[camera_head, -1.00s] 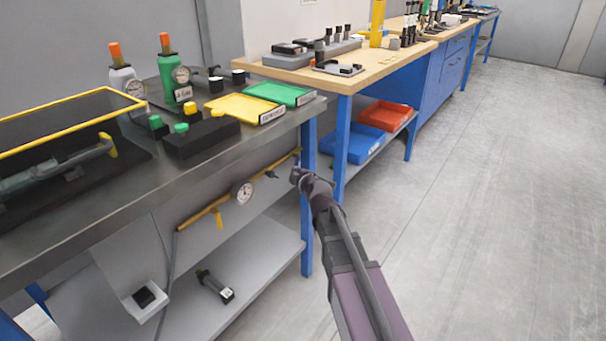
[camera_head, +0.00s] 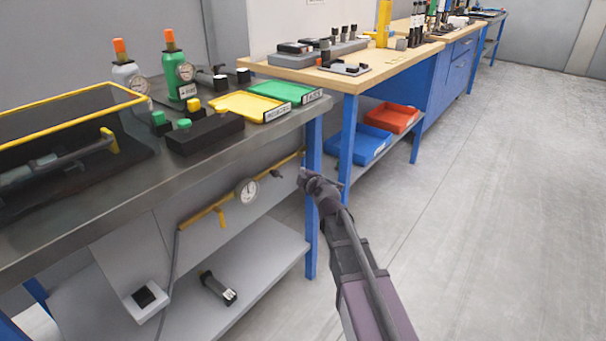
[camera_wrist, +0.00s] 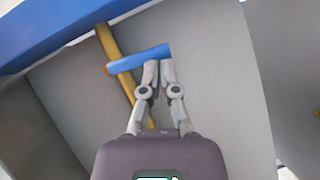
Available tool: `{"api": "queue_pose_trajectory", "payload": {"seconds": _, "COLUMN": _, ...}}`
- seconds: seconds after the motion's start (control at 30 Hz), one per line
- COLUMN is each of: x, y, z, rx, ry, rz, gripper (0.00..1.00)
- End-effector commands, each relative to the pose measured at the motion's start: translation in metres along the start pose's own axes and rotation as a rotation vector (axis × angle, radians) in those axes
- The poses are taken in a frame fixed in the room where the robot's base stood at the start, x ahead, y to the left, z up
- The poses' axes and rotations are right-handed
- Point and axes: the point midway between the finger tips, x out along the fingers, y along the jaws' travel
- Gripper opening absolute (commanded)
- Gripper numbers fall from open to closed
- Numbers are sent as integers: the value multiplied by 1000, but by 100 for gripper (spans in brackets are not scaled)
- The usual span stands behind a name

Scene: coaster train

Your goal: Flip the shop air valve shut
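A blue lever handle (camera_wrist: 138,59) shows in the wrist view, lying crosswise over a yellow pipe (camera_wrist: 119,66). In the head view the yellow pipe (camera_head: 271,178) runs under the dark bench top, with a round gauge (camera_head: 247,191) and a small yellow lever (camera_head: 221,217) on it. The blue lever cannot be made out there. My gripper (camera_wrist: 158,66) has its fingertips close together at the right end of the blue lever; whether they touch it is unclear. Nothing shows held. In the head view my gripper (camera_head: 308,176) is by the blue bench leg at the pipe's right end.
The blue bench leg (camera_head: 312,235) stands close to my gripper. A grey lower shelf (camera_head: 265,268) holds a dark cylindrical tool (camera_head: 217,288). Blue (camera_head: 362,146) and red (camera_head: 392,117) bins sit under the wooden bench. The floor (camera_head: 490,200) to the right is clear.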

Motion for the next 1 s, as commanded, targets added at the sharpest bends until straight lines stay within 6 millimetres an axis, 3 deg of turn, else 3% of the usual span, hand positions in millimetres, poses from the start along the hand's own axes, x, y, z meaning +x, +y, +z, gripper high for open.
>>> {"api": "queue_pose_trajectory", "payload": {"seconds": 0.73, "x": 0, "y": -2, "z": -2, "rx": 0, "ry": 2, "rz": -2, "gripper": 0}}
{"api": "queue_pose_trajectory", "payload": {"seconds": 1.0, "x": -10, "y": -8, "z": -16, "rx": -2, "ry": 3, "rz": -3, "gripper": 0}}
